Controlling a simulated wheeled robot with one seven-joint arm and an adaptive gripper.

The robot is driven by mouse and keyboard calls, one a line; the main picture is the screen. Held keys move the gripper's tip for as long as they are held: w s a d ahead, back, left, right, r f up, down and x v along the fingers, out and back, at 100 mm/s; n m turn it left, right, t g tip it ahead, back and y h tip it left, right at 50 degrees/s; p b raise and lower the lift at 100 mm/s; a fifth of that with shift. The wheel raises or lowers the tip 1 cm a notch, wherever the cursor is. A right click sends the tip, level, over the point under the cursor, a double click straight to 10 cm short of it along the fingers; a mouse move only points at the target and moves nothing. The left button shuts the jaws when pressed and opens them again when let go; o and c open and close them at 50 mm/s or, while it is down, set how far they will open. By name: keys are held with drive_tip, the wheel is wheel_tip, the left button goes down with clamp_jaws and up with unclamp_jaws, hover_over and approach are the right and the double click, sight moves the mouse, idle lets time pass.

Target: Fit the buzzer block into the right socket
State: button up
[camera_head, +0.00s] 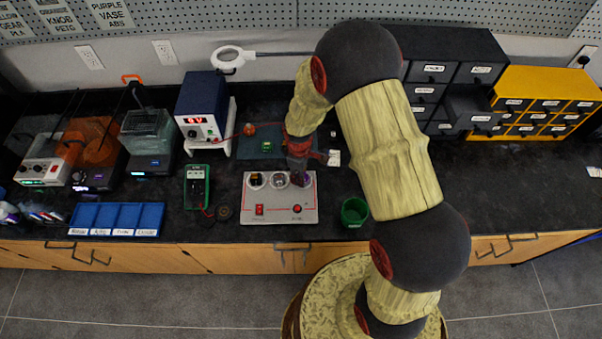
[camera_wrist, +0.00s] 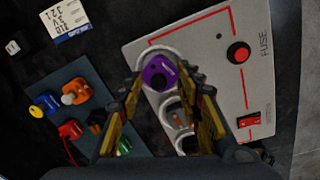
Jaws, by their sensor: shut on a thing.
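The buzzer block appears to be the purple block (camera_wrist: 158,74), between the fingertips of my gripper (camera_wrist: 168,80) in the wrist view. My gripper is shut on it. The grey panel (camera_head: 278,216) has a row of three round sockets, a red switch and a red button. The purple block is at the right socket (camera_wrist: 146,57), with the pale rim showing around it. I cannot tell how deep it sits. In the head view my gripper (camera_head: 298,166) points down at the panel's right socket and partly hides it. The middle socket (camera_wrist: 174,114) and left socket (camera_head: 256,180) hold other parts.
A dark mat (camera_wrist: 88,72) with several coloured blocks lies behind the panel. A green cup (camera_head: 354,211) stands to the right, a green multimeter (camera_head: 197,187) to the left. A blue tray (camera_head: 116,217) is farther left. Drawer cabinets (camera_head: 470,50) stand at the back right.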

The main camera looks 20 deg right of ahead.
drive_tip(key=shift+f, duration=0.35)
drive_tip(key=o, duration=0.7)
drive_tip(key=shift+r, duration=0.2)
drive_tip(key=r+p, duration=0.2)
drive_tip(key=r, duration=0.1)
drive_tip(key=r+p, duration=0.3)
drive_tip(key=r, duration=0.1)
drive_tip(key=r+p, duration=0.2)
drive_tip(key=r, duration=0.1)
drive_tip(key=shift+s+a+r, duration=0.25)
drive_tip(key=shift+s+r, duration=0.1)
idle(0.5)
